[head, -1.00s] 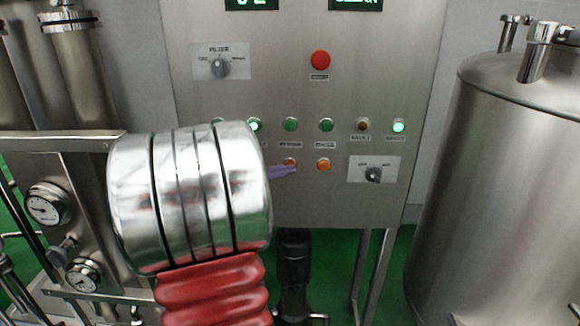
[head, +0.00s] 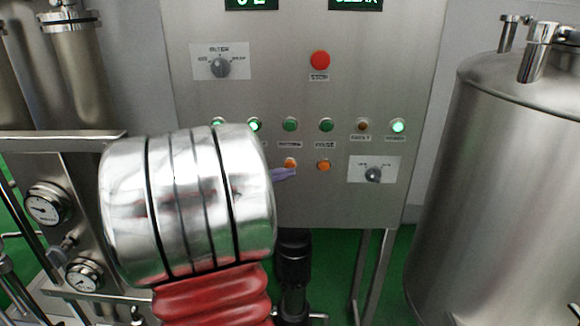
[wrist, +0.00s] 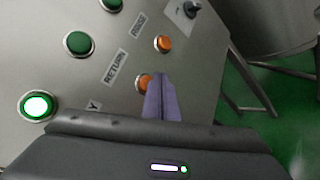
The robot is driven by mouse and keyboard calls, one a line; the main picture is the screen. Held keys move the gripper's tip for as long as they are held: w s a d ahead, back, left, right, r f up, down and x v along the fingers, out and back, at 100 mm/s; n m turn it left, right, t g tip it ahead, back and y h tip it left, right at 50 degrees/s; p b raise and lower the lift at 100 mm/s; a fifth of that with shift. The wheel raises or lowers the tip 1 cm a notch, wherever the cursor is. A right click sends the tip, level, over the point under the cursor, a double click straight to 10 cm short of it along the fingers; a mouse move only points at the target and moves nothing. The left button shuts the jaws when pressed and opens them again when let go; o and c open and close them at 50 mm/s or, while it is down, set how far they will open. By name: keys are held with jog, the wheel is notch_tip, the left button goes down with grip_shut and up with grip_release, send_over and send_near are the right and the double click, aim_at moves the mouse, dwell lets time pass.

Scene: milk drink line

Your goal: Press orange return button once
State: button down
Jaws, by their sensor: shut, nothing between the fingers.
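The orange return button (head: 290,162) is the left one of two orange buttons in the lower row of the steel panel. In the wrist view the return button (wrist: 143,81) sits by the label RETURN (wrist: 116,69). My gripper (head: 285,174) is shut and empty, its purple fingers just below the button in the head view. In the wrist view my gripper's fingertips (wrist: 161,80) overlap the button's right edge and hide part of it. I cannot tell whether they touch it. My silver wrist hides part of the panel's left side.
The other orange button (head: 324,165), by the label PURGE (wrist: 138,26), is just right. Green buttons (head: 290,124) line the row above. A red button (head: 320,60) is higher up. A selector knob (head: 373,174) is at lower right. A steel tank (head: 500,180) stands right of the panel.

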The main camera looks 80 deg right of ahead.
jog(key=shift+s+a, duration=0.2)
jog(key=shift+a, duration=0.6)
jog(key=shift+s+a, duration=0.2)
jog(key=shift+a, duration=0.65)
jog(key=shift+s+a, duration=0.2)
jog(key=shift+a, duration=0.6)
